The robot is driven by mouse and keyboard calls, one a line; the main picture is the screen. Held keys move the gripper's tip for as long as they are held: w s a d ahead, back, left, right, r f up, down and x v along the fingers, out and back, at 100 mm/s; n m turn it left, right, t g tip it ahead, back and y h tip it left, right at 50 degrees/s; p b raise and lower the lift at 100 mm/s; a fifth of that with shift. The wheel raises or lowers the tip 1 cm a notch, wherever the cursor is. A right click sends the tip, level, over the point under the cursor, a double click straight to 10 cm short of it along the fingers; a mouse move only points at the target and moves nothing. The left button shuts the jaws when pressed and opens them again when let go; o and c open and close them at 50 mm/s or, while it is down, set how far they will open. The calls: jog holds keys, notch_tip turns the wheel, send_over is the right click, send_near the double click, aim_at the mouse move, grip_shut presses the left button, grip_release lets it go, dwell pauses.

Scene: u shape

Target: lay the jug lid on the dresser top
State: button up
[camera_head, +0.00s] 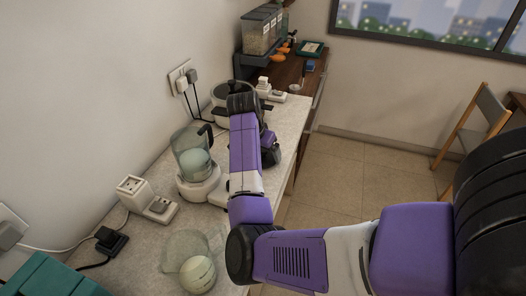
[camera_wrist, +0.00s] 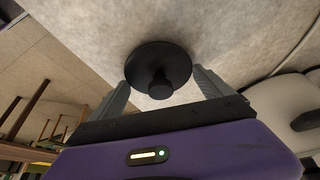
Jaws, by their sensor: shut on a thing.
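The jug lid (camera_wrist: 158,62) is a black disc with a round knob, seen in the wrist view between the fingers of my gripper (camera_wrist: 162,84). My gripper is shut on it, over the pale speckled counter; I cannot tell how high. In the head view my gripper and the lid are mostly hidden behind my purple arm. The dresser top (camera_head: 291,72) is brown wood at the far end, beyond the counter. A clear jug (camera_head: 192,153) with a black handle stands on a white base on the counter, left of my arm.
A second clear vessel (camera_head: 190,264) stands near the front of the counter (camera_head: 150,240). A white socket block (camera_head: 147,198) and cables lie at the left. A dark-topped appliance (camera_head: 220,97) stands at the back. The dresser bears bins (camera_head: 262,30), a green-framed tray (camera_head: 311,47) and small items.

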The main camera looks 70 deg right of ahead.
jog(key=shift+f, duration=0.15)
jog(key=o, duration=1.3)
jog(key=shift+c, duration=0.2)
jog(key=v, duration=1.2)
jog(key=shift+b, duration=0.45)
jog(key=shift+d, duration=0.1)
